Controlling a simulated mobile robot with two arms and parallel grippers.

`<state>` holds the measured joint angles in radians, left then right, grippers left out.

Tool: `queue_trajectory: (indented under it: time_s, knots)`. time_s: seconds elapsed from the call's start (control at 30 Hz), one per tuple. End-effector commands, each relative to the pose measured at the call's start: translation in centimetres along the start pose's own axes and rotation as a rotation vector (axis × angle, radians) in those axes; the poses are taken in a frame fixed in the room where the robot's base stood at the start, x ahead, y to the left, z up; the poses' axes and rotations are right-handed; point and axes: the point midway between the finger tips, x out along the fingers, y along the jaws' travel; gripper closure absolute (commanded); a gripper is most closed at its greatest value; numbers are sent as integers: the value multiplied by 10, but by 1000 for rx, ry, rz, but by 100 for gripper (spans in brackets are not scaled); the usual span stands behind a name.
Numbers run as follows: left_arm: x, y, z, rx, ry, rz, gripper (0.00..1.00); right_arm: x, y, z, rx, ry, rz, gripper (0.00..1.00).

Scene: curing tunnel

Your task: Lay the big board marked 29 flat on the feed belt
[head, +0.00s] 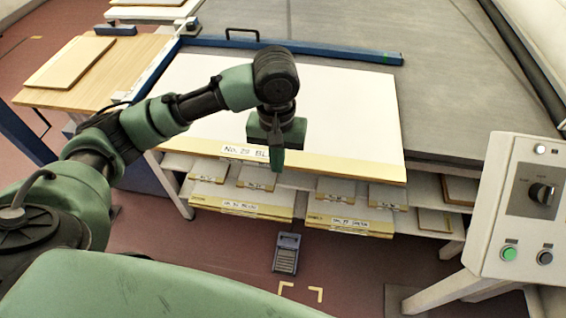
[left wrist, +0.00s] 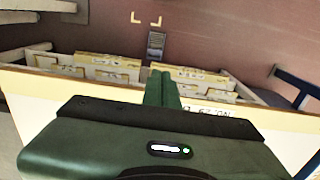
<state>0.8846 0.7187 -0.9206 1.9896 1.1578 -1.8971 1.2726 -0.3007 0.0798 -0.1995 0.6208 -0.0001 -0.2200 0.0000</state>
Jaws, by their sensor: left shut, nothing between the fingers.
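The big board (head: 330,105) is white with a wooden front edge and a label reading "No. 29 BL…". It lies flat, with its front edge above the shelves. The grey feed belt (head: 450,95) shows behind it and to its right. My left gripper (head: 277,160) is shut and empty, pointing down just over the board's front edge beside the label, which it partly covers. In the left wrist view the shut fingers (left wrist: 163,88) show before the board's edge (left wrist: 280,125). I cannot tell whether they touch it. My right gripper is not in view.
A blue bar (head: 330,53) with a black handle runs along the board's far side. Smaller labelled boards (head: 240,198) fill shelves below. A control box (head: 525,215) stands at right, a foot pedal (head: 286,253) on the floor. A wooden side table (head: 110,65) is at left.

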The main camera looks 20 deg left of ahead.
Motion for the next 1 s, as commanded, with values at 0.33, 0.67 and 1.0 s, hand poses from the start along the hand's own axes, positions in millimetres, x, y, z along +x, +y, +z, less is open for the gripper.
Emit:
queue_trajectory:
  time_s: [0.33,0.67,1.0]
  knots:
    - [70,-1,1,1,-4,-3,100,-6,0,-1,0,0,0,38]
    - [90,1,-31,0,1,1,100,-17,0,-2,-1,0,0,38]
    - [91,0,-40,2,1,2,100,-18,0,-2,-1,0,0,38]
